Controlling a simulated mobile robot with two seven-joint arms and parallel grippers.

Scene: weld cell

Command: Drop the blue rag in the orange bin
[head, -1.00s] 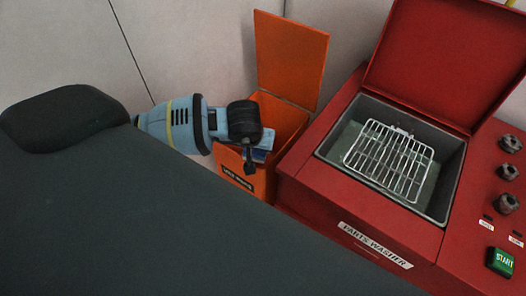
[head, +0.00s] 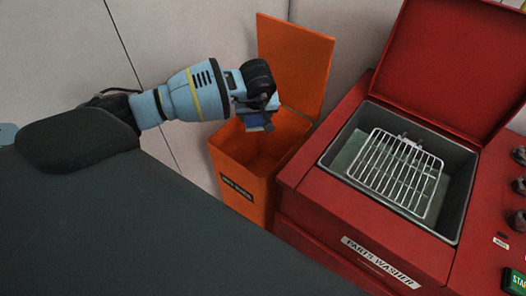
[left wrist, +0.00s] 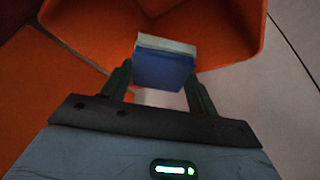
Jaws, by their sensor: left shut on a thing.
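The orange bin (head: 236,187) stands left of the red parts washer in the head view. Its lid (head: 296,65) is raised at the back and its inside looks empty where it shows. My left gripper (head: 266,108) is above the bin's opening, shut on the blue rag (head: 254,121), a flat, block-like piece with a pale layer. In the left wrist view, the rag (left wrist: 163,70) sits between the two fingers, with the bin's orange walls (left wrist: 235,30) around and beyond it. My right gripper is not in view.
The red parts washer (head: 330,225) stands close to the bin's right side, its lid up and a wire rack (head: 396,170) in its basin. A pale wall (head: 60,50) runs behind the bin and my arm.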

